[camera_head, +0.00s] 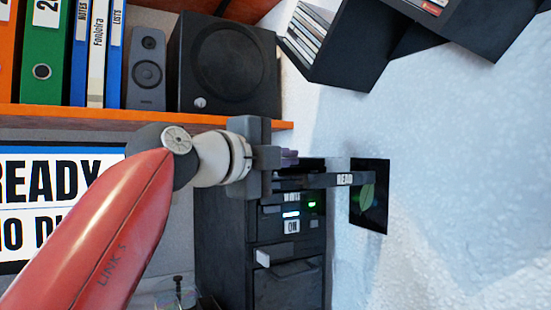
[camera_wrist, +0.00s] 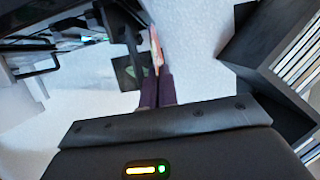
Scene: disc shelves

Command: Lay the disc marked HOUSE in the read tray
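My gripper (camera_head: 289,158) is beside the dark drive tower (camera_head: 225,230), near the extended tray labelled READ (camera_head: 345,179). In the wrist view, my gripper's purple fingers (camera_wrist: 157,78) are close together on a thin, pale pink and orange disc (camera_wrist: 155,48), seen nearly edge-on. The marking on this disc cannot be read, so I cannot tell whether it is HOUSE. The disc is not clear in the head view, where the gripper and tray overlap. What lies in the read tray cannot be seen.
A dark shelf with thin cases (camera_head: 305,35) hangs at upper right, also at right in the wrist view (camera_wrist: 285,60). A dark panel with a green leaf (camera_head: 368,195) is beyond the tray. A speaker (camera_head: 225,65) and binders stand on the orange shelf. A screen (camera_head: 60,185) shows READY.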

